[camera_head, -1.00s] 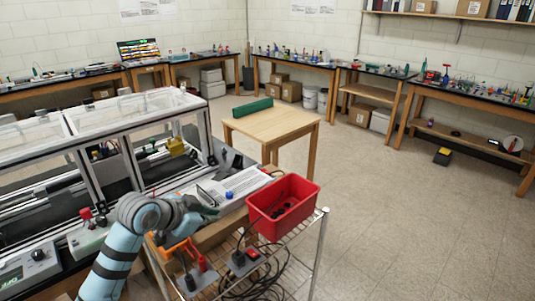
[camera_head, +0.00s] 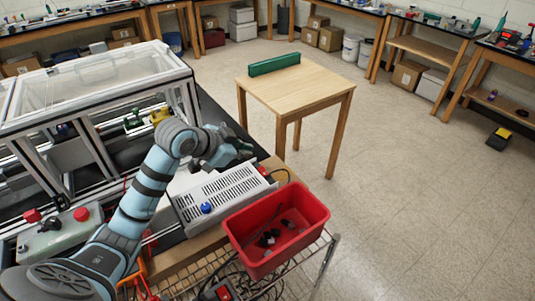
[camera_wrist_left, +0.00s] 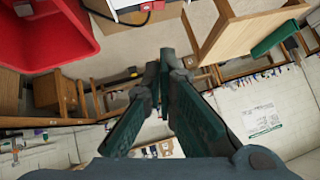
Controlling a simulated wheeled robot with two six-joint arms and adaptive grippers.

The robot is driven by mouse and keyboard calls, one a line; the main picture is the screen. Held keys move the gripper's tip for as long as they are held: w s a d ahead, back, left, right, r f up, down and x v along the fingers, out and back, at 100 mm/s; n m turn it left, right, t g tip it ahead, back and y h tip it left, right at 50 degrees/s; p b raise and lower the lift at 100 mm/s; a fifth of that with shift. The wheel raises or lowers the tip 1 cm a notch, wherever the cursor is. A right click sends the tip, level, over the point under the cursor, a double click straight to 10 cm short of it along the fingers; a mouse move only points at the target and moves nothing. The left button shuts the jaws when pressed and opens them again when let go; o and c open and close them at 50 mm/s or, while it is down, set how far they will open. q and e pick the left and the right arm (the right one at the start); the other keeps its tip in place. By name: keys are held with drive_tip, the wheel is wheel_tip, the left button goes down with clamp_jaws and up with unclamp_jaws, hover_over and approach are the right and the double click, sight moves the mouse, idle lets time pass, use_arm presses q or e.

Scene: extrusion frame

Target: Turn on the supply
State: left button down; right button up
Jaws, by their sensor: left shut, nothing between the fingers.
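The supply (camera_head: 222,193) is a light grey box with slotted vents, lying on the bench corner. It has a blue knob (camera_head: 207,208) on its near side and a small red part (camera_head: 262,171) at its far right end, where a dark cable leaves. In the left wrist view a white edge of it (camera_wrist_left: 122,4) shows at the top, with the cable beside it. My left gripper (camera_head: 246,150) is just beyond the supply's far end, apart from the red part. Its dark green fingers (camera_wrist_left: 160,75) are shut and empty. My right gripper is not in view.
A red bin (camera_head: 277,226) with dark items stands close to the supply on a wire cart (camera_head: 310,257). A framed clear enclosure (camera_head: 95,85) is at left, with a red-button box (camera_head: 60,237) before it.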

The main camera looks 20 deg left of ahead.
use_arm(q)
drive_tip(key=shift+d, duration=0.1)
hover_over(261, 173)
drive_tip(key=f, duration=0.4)
drive_tip(key=d+f, duration=0.1)
drive_tip(key=f, duration=0.1)
drive_tip(key=shift+s+f, duration=0.2)
drive_tip(key=shift+s, duration=0.15)
drive_tip(key=f, duration=0.2)
drive_tip(key=w+f, duration=0.1)
drive_tip(key=shift+a+f, duration=0.3)
drive_tip(key=shift+a, duration=0.05)
drive_tip(key=shift+a+f, duration=0.2)
drive_tip(key=shift+f, duration=0.15)
